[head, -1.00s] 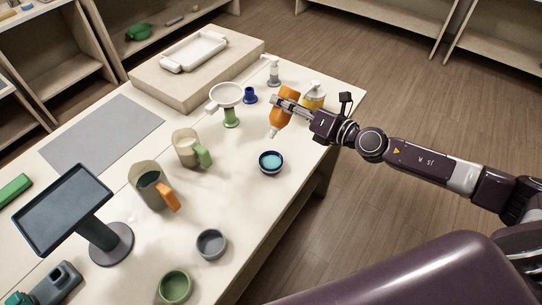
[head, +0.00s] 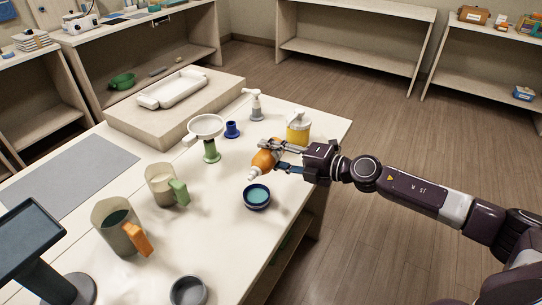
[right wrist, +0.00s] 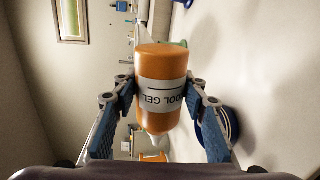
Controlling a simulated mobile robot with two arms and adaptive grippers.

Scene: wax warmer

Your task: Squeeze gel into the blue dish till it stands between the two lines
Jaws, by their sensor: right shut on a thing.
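My right gripper (head: 278,157) is shut on an orange gel bottle (head: 262,161), which is tilted with its pale nozzle pointing down and left. In the right wrist view the bottle (right wrist: 162,85) sits between both fingers, with a white label reading "OOL GEL". The blue dish (head: 257,197) stands on the table just below and in front of the nozzle, apart from it. Its inside looks teal; I cannot make out the two lines or the level. In the right wrist view the dish (right wrist: 212,130) is partly hidden behind a finger. My left gripper is not in view.
A yellow pump bottle (head: 298,128) stands close behind my right gripper. A funnel stand (head: 206,128), a small blue piece (head: 232,130) and a white pump bottle (head: 256,105) stand farther back. Jugs (head: 162,186) are on the left, a grey bowl (head: 188,292) in front.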

